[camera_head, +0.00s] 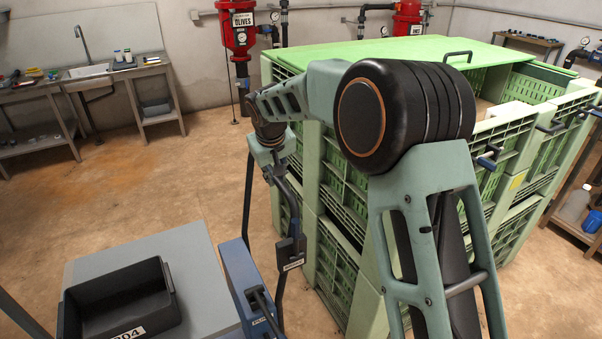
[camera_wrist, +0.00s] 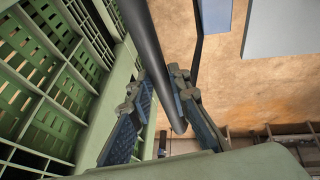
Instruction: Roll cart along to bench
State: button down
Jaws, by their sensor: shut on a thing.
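The cart (camera_head: 193,262) has a grey top and stands at the lower left in the head view, partly cut off by the bottom edge. Its dark tubular handle (camera_head: 248,200) rises at its right end and also shows in the wrist view (camera_wrist: 155,60). My gripper (camera_head: 274,170) is shut on the handle's bar, with a finger on each side of it in the wrist view (camera_wrist: 152,85). A bench (camera_head: 128,72) with a sink and tap stands against the back wall at the far left.
Large green crates (camera_head: 335,215) stand close at the right of my gripper. Red filter units (camera_head: 236,30) stand behind. Brown floor (camera_head: 200,170) between cart and bench is clear.

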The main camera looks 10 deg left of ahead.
jog(key=s+a, duration=0.6)
jog(key=a, duration=0.3)
jog(key=s+a+b, duration=0.1)
jog(key=s+a, duration=0.6)
jog(key=a, duration=0.3)
jog(key=shift+s+a+f, duration=0.15)
jog(key=shift+s+a, duration=0.05)
jog(key=shift+a, duration=0.1)
jog(key=c, duration=1.9)
grip_release()
jog(key=shift+s+a, duration=0.1)
jog(key=shift+o, duration=0.4)
jog(key=shift+r, duration=0.25)
jog(key=v, duration=1.1)
jog(key=shift+d+r, duration=0.2)
jog(key=shift+r, duration=0.1)
